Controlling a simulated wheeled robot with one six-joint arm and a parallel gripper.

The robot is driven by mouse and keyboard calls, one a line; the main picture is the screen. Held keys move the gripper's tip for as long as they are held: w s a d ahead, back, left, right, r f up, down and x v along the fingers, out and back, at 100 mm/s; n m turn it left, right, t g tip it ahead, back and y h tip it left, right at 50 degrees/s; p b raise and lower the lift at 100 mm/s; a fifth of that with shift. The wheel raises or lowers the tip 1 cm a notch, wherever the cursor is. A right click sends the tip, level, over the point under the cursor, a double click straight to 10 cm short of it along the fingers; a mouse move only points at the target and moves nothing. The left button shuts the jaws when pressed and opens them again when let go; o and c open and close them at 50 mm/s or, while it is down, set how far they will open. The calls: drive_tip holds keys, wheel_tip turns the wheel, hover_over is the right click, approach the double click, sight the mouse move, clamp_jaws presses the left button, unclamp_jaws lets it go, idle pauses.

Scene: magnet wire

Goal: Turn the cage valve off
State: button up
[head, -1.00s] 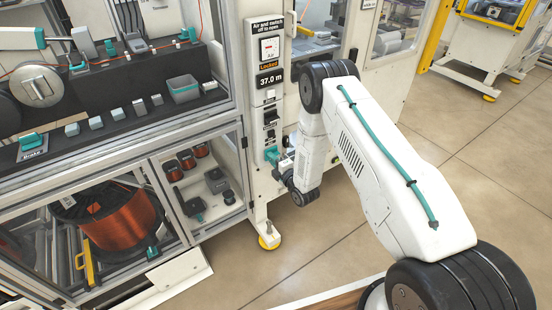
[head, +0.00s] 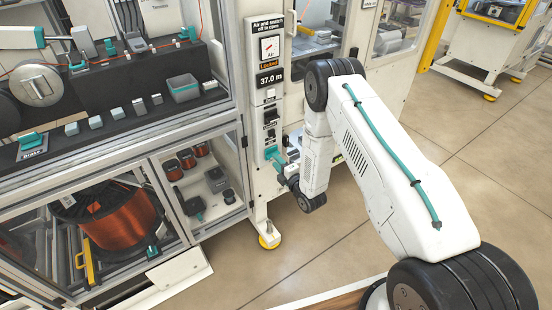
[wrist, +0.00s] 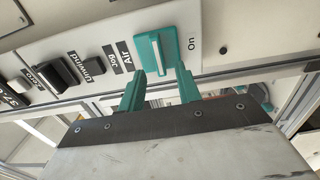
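The cage valve is a teal square with a pale raised handle (wrist: 156,52) on the machine's white panel, between the printed words "Air" and "On" in the wrist view. In the head view the teal valve (head: 272,153) sits low on the panel, below the black switches. My gripper (wrist: 159,72) is open, its two teal fingers apart just below the valve's near edge in the wrist view, one each side of the handle's line. No contact with the handle can be made out. In the head view my gripper (head: 285,165) is small beside the valve.
Glazed cabinets with a copper wire spool (head: 122,222) stand left.

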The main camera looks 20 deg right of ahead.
drive_tip(key=v, duration=0.4)
drive_tip(key=shift+s+d, duration=0.1)
drive_tip(key=shift+d, duration=0.05)
